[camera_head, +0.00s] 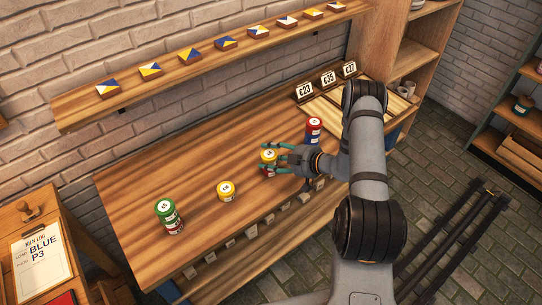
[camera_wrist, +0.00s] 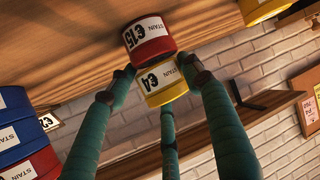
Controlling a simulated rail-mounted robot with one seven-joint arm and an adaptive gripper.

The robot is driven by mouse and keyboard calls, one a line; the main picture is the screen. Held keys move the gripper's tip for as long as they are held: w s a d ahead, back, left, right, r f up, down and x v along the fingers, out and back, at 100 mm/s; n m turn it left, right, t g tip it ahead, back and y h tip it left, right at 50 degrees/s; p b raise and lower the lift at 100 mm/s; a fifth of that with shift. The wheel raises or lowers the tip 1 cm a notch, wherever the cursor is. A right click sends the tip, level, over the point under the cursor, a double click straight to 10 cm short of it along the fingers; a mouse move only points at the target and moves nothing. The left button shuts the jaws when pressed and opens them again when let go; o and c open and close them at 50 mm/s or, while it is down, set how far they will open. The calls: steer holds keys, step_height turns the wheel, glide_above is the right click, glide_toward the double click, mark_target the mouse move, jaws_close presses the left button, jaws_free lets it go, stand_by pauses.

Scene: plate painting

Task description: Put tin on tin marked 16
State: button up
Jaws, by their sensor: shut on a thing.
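A yellow tin (camera_wrist: 160,84) with a white label is between my green fingers, and my gripper (camera_wrist: 157,74) is shut on it. In the head view, my gripper (camera_head: 273,159) reaches in from the right around this yellow tin (camera_head: 267,155). A red tin (camera_wrist: 148,40) is directly under it, lined up and seemingly touching. Its label seems to read 15, though the wrist picture is turned over and the last digit is doubtful. In the head view, the fingers partly hide the red tin (camera_head: 268,171), which appears to stand on the table.
On the table (camera_head: 150,180), a lone yellow tin (camera_head: 226,190) stands left of my gripper. A green tin (camera_head: 165,208) tops a stack farther left. A red tin (camera_head: 314,124) tops a blue one just behind my gripper. Price cards (camera_head: 328,80) stand at the back right.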

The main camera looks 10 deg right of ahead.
steer(key=shift+f, duration=0.25)
steer(key=shift+s+f+b, duration=0.25)
steer(key=shift+f+b, duration=0.1)
steer(key=shift+b, duration=0.1)
steer(key=o, duration=1.3)
steer(key=shift+w+f, duration=0.15)
steer(key=shift+w, duration=0.05)
steer(key=shift+o, duration=0.3)
steer(key=shift+r, duration=0.2)
steer(key=shift+r, duration=0.25)
steer(key=shift+s+d+r, duration=0.1)
steer(key=shift+d+r, duration=0.1)
steer(key=shift+d, duration=0.1)
steer(key=b+v, duration=0.2)
steer(key=v, duration=0.7)
steer(key=shift+s+d, duration=0.25)
steer(key=shift+d, duration=0.1)
steer(key=shift+c, duration=0.2)
